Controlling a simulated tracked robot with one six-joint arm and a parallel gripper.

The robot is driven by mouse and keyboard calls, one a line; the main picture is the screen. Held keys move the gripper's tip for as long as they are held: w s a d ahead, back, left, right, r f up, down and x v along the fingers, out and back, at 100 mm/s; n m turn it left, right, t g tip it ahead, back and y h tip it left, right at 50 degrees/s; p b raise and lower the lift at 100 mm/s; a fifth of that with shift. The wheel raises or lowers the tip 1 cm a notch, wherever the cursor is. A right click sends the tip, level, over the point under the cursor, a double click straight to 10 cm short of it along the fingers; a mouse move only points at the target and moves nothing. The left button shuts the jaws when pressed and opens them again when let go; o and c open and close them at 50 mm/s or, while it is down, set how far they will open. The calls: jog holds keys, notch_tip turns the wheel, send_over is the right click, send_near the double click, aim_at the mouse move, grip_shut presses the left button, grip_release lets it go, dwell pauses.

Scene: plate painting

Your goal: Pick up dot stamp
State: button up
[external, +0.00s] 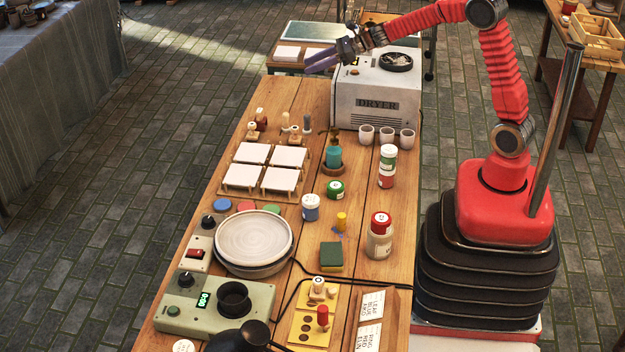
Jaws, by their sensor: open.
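My gripper (318,61) is open and empty at the far end of the table, high beside the dryer, with its fingers pointing left. Several small stamps with wooden or pale handles, one of them (295,134), stand at the back left of the table, below and left of my gripper. At the front, a yellow board (300,328) with dark round marks holds a red-handled piece (323,317) and a white-topped piece (318,289). Which of these is the dot stamp is too small to tell. My gripper touches none of them.
The white dryer (376,95) stands at the table's back right, with small cups (387,135) before it. Square white tiles (281,180) on racks, paint jars (311,207), a plate on a wheel (254,237) and a green sponge (331,257) crowd the middle.

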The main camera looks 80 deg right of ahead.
send_near(295, 127)
jog(key=shift+w+a+f, duration=0.2)
jog(key=shift+w+f, duration=0.9)
jog(key=shift+f, duration=0.05)
jog(key=shift+x, duration=1.15)
jog(key=shift+w, duration=0.1)
jog(key=shift+x, duration=2.55)
jog(key=shift+a+r, duration=0.15)
jog(key=shift+c, duration=0.3)
jog(key=c, duration=1.1)
